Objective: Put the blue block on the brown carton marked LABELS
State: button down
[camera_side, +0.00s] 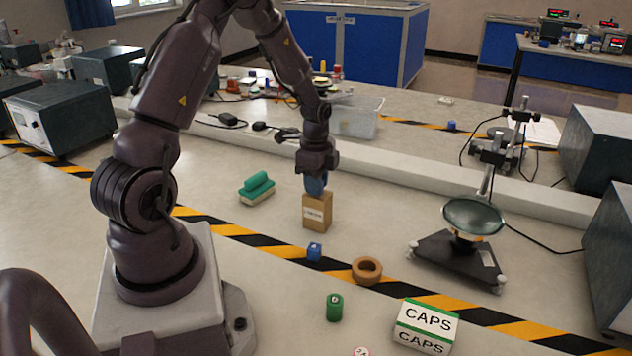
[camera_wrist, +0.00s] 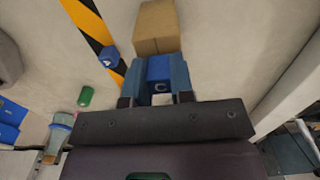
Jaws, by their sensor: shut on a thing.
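The brown carton (camera_side: 316,213) stands upright on the bench in the middle of the side view, with a small printed label on its front. My gripper (camera_side: 315,186) is right above it, pointing down. In the wrist view my gripper (camera_wrist: 160,62) is shut on a blue block (camera_wrist: 159,70) with a pale letter on it, held between blue-grey fingers. The carton (camera_wrist: 157,22) shows just beyond the fingertips. I cannot tell whether the held block touches the carton's top. The fingers mostly hide the block in the side view.
A second blue block (camera_side: 314,251) lies in front of the carton. Nearby are a green-and-cream eraser-like object (camera_side: 257,189), a wooden ring (camera_side: 367,270), a green cylinder (camera_side: 334,307) and a CAPS box (camera_side: 426,325). A magnifier stand (camera_side: 456,255) is at right; a raised ledge runs behind.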

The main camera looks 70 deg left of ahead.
jog(key=c, duration=1)
grip_release()
jog(key=shift+f, duration=0.15)
notch_tip(320, 180, up, 12)
jog(key=s+d+r+n+t+y, duration=0.1)
jog(key=s+d+r+n+t, duration=0.2)
jog(key=d+r, duration=0.9)
jog(key=s+d+n+t, duration=0.1)
jog(key=s+d+n, duration=0.1)
jog(key=s+d, duration=0.1)
jog(key=s+d+r+n, duration=0.1)
jog(key=s+d+n, duration=0.1)
jog(key=s+d, duration=0.1)
jog(key=s+d+n+t+h, duration=0.1)
jog(key=s+d+n, duration=0.1)
jog(key=d, duration=0.3)
jog(key=shift+s+r+t, duration=0.15)
jog(key=shift+s+t, duration=0.15)
jog(key=shift+s, duration=0.2)
